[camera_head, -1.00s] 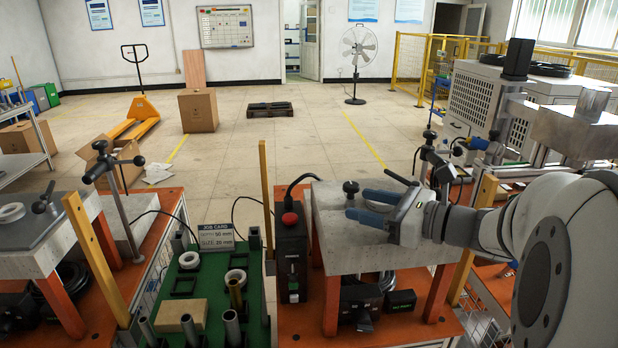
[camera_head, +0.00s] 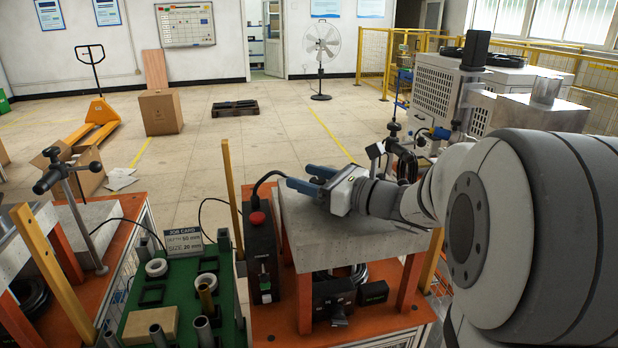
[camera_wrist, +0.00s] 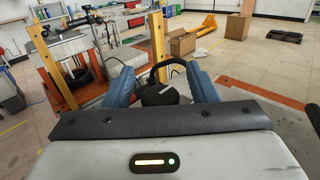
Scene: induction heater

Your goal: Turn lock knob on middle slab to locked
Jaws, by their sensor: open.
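The middle slab (camera_head: 365,240) is a grey block on orange legs in the head view. My gripper (camera_head: 299,176) is over its far left part, with two blue fingers pointing left. In the wrist view a black, round-topped lock knob (camera_wrist: 158,95) stands between the two spread fingers of my gripper (camera_wrist: 160,72). The fingers look apart from the knob, though their lower ends are hidden by the gripper body. In the head view the knob is hidden by the fingers, so its turn position cannot be told.
A black control box (camera_head: 261,258) with a red button (camera_head: 257,218) and a cable stands just left of the slab. A yellow post (camera_head: 232,195) rises beside it. A green board (camera_head: 190,285) holds rings, tubes and a job card (camera_head: 186,240). Another slab with a black-handled post (camera_head: 80,215) is further left.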

